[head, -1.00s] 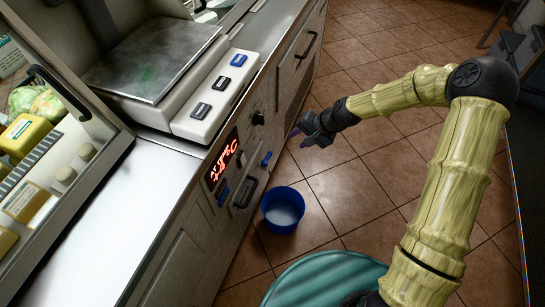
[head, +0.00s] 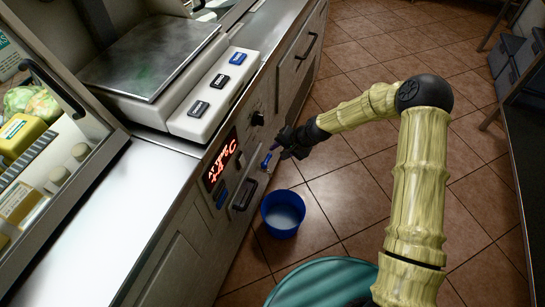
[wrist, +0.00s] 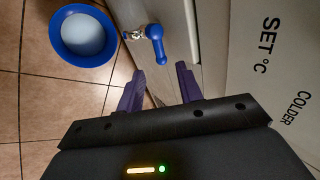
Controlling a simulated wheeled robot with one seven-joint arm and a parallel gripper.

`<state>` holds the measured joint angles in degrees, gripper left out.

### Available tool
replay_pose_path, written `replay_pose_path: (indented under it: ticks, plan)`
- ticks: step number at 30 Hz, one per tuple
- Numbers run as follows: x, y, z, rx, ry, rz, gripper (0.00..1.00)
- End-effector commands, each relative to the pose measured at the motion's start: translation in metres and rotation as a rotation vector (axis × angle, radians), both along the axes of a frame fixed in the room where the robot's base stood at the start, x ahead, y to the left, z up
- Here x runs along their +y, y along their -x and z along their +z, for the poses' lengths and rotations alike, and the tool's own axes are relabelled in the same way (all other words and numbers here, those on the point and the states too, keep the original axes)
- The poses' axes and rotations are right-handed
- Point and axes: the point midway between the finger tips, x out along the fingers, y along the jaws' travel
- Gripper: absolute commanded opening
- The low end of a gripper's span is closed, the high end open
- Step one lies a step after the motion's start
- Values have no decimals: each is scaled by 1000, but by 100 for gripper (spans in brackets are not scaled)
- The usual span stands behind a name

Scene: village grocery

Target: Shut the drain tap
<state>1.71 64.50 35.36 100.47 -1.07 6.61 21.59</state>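The drain tap has a blue lever handle (wrist: 157,45) and a small metal spout (wrist: 137,34) on the counter's front panel. In the head view the tap handle (head: 266,160) shows just left of my gripper (head: 285,148). In the wrist view my gripper (wrist: 160,90) has two purple fingers spread apart with nothing between them. The handle's rounded end lies just ahead of the gap between the fingertips, and I see no clear contact. A blue bucket (head: 281,231) with pale contents stands on the floor below the tap; it also shows in the wrist view (wrist: 58,38).
The counter front (head: 180,255) carries a red lit display (head: 220,165), a black knob (head: 257,118) and a black handle (head: 243,193) near the tap. A teal round object (head: 322,283) is at the bottom.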

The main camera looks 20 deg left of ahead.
Motion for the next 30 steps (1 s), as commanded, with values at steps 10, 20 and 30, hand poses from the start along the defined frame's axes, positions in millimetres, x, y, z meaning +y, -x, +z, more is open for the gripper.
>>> replay_pose_path:
  ticks: [10,20,30]
  plan:
    - [28,-4,-44,0,0,2,36]
    - [31,-5,-47,0,1,0,36]
    - [31,-5,-47,1,1,3,0]
